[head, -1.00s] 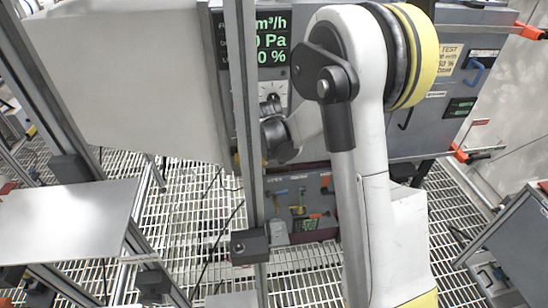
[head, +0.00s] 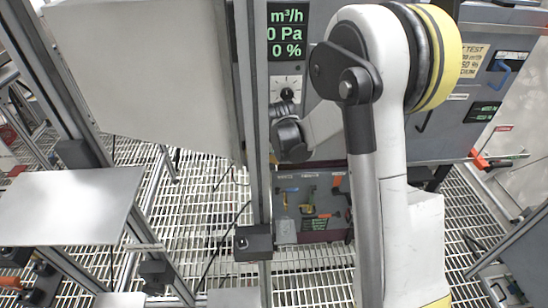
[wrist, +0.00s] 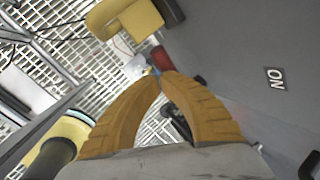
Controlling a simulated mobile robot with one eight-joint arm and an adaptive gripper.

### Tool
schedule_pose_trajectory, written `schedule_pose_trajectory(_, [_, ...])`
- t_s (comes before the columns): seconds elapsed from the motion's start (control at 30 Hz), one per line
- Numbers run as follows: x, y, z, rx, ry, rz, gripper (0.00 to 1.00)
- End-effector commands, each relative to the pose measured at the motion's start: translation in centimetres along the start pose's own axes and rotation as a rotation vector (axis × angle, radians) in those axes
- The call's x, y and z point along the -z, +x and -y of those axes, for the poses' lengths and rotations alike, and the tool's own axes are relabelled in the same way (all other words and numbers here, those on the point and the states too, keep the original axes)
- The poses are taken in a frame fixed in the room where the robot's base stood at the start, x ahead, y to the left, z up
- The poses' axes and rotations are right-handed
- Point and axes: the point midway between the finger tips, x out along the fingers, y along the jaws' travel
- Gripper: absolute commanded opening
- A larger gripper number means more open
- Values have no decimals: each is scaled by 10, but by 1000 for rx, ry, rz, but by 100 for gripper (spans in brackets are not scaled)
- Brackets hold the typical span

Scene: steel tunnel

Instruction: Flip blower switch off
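A grey control panel with a green-lettered display (head: 287,32) and a dark round knob on a white dial (head: 287,94) shows in the head view, beside a vertical post. In the wrist view a grey panel face carries an ON label (wrist: 275,78), turned in the picture. A yellow part with a dark base (wrist: 128,18) stands at that panel's left edge; I cannot tell whether it is the blower switch. My gripper (wrist: 160,76) has two tan fingers whose tips meet, with nothing visible between them. In the head view its fingers are hidden.
A vertical metal post (head: 257,130) stands close in front of the panel. A grey plate (head: 65,207) lies at left, and a tool board (head: 311,203) is low behind my arm. The floor is white grating (head: 205,200). A red-handled part (head: 480,160) sticks out at right.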

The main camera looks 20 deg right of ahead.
Motion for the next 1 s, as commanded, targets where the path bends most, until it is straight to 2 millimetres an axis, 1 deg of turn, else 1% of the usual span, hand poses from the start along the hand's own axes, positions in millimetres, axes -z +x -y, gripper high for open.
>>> schedule_pose_trajectory(0.3, [1, 0, 0, 0, 0, 0, 0])
schedule_pose_trajectory(0.43, [1, -9, 0, 0, 0, 0, 0])
schedule_pose_trajectory(0.57, [1, -32, 0, 0, 0, 0, 0])
schedule_pose_trajectory(0.8, [1, -83, 0, 0, 0, 0, 0])
schedule_pose_trajectory(0.9, [1, -100, 0, 0, 0, 0, 0])
schedule_pose_trajectory(1.0, [1, -112, 0, 0, 0, 0, 0])
